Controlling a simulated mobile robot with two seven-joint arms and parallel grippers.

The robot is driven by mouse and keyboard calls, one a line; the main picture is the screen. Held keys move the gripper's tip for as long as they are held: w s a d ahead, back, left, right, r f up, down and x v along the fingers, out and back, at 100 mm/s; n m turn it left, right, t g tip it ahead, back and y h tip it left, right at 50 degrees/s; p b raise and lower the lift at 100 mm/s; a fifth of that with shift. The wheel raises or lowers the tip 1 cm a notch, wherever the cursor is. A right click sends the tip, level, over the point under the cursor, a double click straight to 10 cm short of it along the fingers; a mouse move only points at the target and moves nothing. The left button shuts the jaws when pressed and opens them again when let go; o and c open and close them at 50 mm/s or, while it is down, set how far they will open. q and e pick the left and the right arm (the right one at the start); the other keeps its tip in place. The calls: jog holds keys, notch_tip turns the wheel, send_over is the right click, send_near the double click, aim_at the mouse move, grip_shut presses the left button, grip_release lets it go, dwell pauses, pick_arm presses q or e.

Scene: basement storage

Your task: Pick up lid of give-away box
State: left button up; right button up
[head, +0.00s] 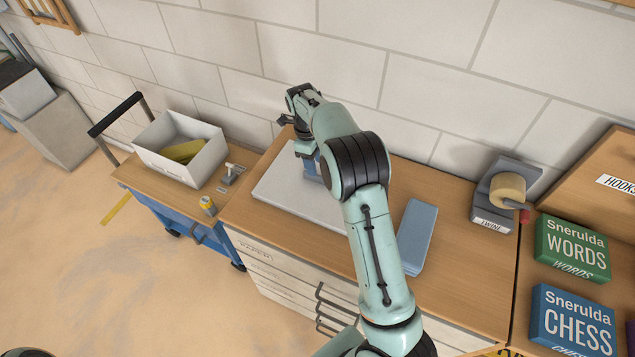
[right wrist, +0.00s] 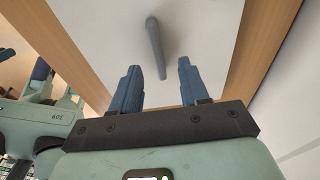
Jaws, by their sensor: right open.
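A flat pale grey lid (head: 275,190) lies on the wooden top of the drawer cabinet, partly hidden behind my right arm. The right wrist view shows the lid (right wrist: 205,40) with a raised grey bar handle (right wrist: 155,45) on it. My right gripper (head: 311,168) is over the lid, its blue fingers pointing down. In the right wrist view the right gripper (right wrist: 160,78) is open, and the handle's near end shows between its fingertips. I cannot tell whether they touch. An open white box (head: 207,160) with yellow contents stands on the cart to the left.
A blue-grey flat block (head: 417,237) lies right of my arm. A twine dispenser (head: 496,205) stands farther right, near green (head: 572,247) and blue (head: 572,322) game boxes. The block wall is close behind the lid.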

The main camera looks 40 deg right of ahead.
aim_at(317, 181)
jog(key=f, duration=0.4)
jog(key=shift+s+f, duration=0.35)
jog(key=shift+s, duration=0.05)
grip_shut()
jog(key=shift+r, duration=0.1)
